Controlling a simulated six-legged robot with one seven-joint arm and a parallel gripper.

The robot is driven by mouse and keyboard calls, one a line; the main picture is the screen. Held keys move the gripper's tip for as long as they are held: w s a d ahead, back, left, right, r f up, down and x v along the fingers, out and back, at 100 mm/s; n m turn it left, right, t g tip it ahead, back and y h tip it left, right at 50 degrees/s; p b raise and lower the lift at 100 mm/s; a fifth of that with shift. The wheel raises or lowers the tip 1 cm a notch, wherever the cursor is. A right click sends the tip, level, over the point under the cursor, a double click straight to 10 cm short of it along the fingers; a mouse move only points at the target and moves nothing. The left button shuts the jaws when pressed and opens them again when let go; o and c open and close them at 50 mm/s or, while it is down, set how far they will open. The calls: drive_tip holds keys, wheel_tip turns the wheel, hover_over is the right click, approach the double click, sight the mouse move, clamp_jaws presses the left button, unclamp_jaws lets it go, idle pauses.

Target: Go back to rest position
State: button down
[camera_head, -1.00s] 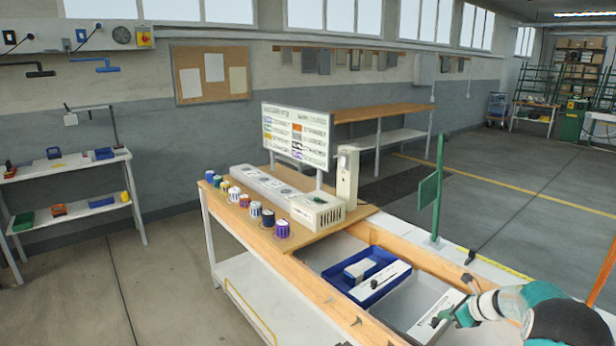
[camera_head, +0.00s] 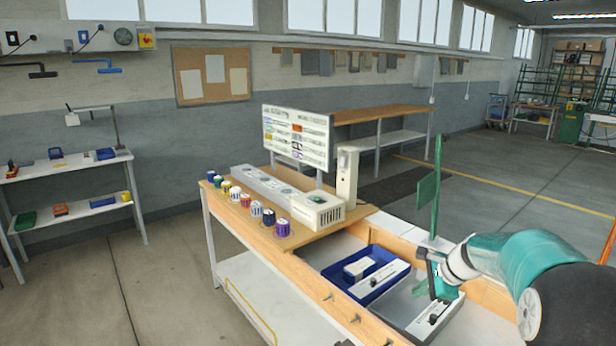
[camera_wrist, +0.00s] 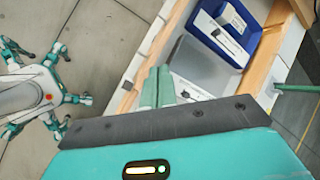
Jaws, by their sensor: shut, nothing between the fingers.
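My gripper (camera_head: 438,292) is in the head view at the lower right, shut and empty. It is above the grey tray (camera_head: 405,318) at the near end of the workbench, close to a white piece with a dark knob (camera_head: 432,318) in that tray. In the wrist view my gripper (camera_wrist: 158,88) shows as two green fingers pressed together, with nothing between them. The grey tray (camera_wrist: 205,68) lies beyond the fingertips.
A blue tray (camera_head: 331,272) with white pieces adjoins the grey tray. A green post with a panel (camera_head: 429,205) stands close to my arm. Several small cans (camera_head: 255,209) line the bench's left edge, before a white press unit (camera_head: 318,211) and a sign board (camera_head: 296,136).

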drive_tip(key=s+a+r+n+h, duration=0.1)
drive_tip(key=s+a+r+n, duration=0.3)
drive_tip(key=s, duration=0.4)
drive_tip(key=s+a+r+n+h, duration=0.1)
drive_tip(key=s+a+r+n, duration=0.3)
drive_tip(key=s, duration=0.4)
drive_tip(key=s+a+r+n+h, duration=0.1)
drive_tip(key=s+a+r+n, duration=0.3)
drive_tip(key=s, duration=0.4)
drive_tip(key=s+f+n+h, duration=0.1)
drive_tip(key=s+f+n, duration=0.1)
drive_tip(key=s+n, duration=0.4)
drive_tip(key=shift+s+a+f+n, duration=0.3)
drive_tip(key=shift+s+n, duration=0.1)
drive_tip(key=shift+s, duration=1.3)
